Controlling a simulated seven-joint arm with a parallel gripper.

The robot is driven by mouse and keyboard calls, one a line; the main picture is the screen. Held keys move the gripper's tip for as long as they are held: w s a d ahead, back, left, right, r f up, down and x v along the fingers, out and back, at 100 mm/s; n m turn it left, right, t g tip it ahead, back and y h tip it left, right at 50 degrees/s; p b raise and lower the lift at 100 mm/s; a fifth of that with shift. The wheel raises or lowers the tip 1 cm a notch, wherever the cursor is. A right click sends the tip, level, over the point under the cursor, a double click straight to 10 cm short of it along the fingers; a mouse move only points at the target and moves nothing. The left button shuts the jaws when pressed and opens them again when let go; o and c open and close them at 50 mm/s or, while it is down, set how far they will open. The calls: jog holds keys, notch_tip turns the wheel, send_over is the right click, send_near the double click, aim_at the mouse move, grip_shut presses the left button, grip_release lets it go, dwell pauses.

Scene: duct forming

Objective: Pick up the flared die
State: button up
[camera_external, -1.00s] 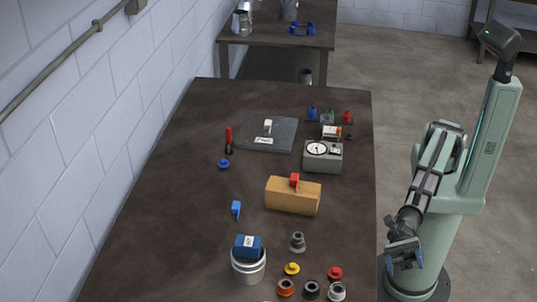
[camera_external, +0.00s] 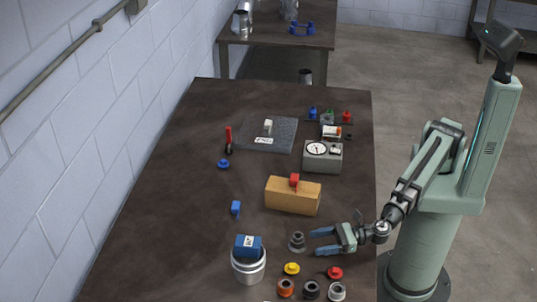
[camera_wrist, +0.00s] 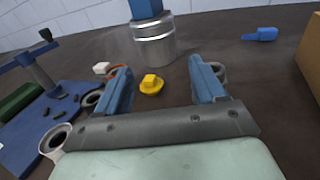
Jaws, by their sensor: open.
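The likely flared die is a grey stepped piece (camera_external: 297,242), wider at its base, upright on the table right of the white bucket. My gripper (camera_external: 320,242) is open and empty just to its right, low over the table, with its blue fingers pointing left toward it. They appear apart from it. In the wrist view my gripper (camera_wrist: 162,72) has its fingers spread wide. A grey rounded part (camera_wrist: 220,71), probably the same piece, shows behind the right finger, which hides most of it.
A yellow piece (camera_external: 292,268), a red one (camera_external: 335,272) and several ring-shaped pieces lie in front. A wooden block (camera_external: 292,197) stands farther back. The table's left part is mostly clear.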

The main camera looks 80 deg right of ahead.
aim_at(302, 236)
jog(key=s+d+f+h, duration=0.1)
jog(key=s+d+f+m+h, duration=0.1)
jog(key=d, duration=0.1)
jog(key=s+d+f+h, duration=0.1)
jog(key=d, duration=0.1)
jog(key=shift+s+m+t, duration=0.35)
jog(key=shift+m+t, duration=0.05)
jog(key=shift+s+d+f, duration=0.1)
jog(key=shift+d, duration=0.2)
jog(key=shift+h, duration=0.4)
jog(key=w, duration=0.7)
jog(key=shift+w+a, duration=0.2)
jog(key=shift+a, duration=0.2)
jog(key=shift+w+a+f, duration=0.1)
jog(key=shift+w+a, duration=0.05)
jog(key=shift+w, duration=2.95)
grip_shut()
